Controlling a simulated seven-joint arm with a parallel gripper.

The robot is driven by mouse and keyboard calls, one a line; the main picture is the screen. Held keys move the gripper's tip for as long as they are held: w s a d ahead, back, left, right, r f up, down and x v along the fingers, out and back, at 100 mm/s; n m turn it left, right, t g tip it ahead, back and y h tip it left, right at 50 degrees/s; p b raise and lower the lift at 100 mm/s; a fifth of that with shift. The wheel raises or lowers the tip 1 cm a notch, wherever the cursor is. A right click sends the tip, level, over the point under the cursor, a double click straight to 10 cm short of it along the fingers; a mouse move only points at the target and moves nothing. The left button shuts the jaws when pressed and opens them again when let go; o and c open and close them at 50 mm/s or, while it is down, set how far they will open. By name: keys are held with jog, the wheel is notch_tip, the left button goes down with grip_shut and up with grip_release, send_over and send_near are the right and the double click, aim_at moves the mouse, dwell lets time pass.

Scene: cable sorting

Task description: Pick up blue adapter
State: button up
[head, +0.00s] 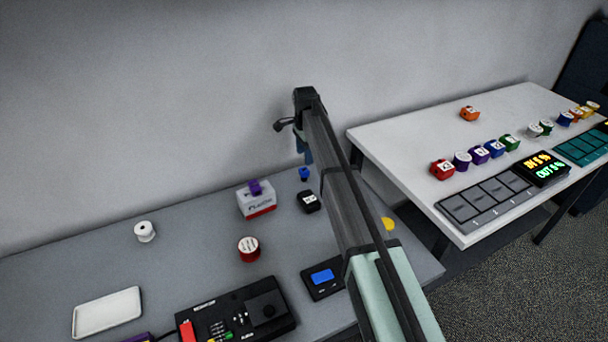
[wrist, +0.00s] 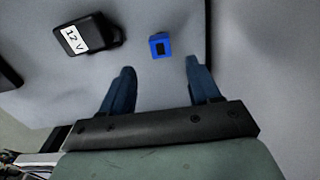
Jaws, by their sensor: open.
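The blue adapter (wrist: 160,45) is a small blue block with a dark square face. In the wrist view it lies on the grey table, a little beyond and between my gripper's two fingertips. In the head view the blue adapter (head: 305,174) shows near the table's back edge, left of my arm. My gripper (wrist: 158,70) is open, its two dark blue fingers apart with nothing between them. In the head view my gripper (head: 305,153) is mostly hidden behind my own arm, above the table's back edge.
A black 12 V adapter (wrist: 83,35) lies left of the blue one; it also shows in the head view (head: 308,201). A white-and-red box (head: 256,201) with a purple piece (head: 255,187) on top, a red spool (head: 248,248) and a white spool (head: 145,231) stand further left. The wall is close behind.

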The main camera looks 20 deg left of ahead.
aim_at(304, 170)
jog(key=shift+a+f, duration=0.15)
jog(key=shift+f, duration=4)
jog(key=c, duration=1)
jog(key=shift+r, duration=0.1)
jog(key=shift+c, duration=0.2)
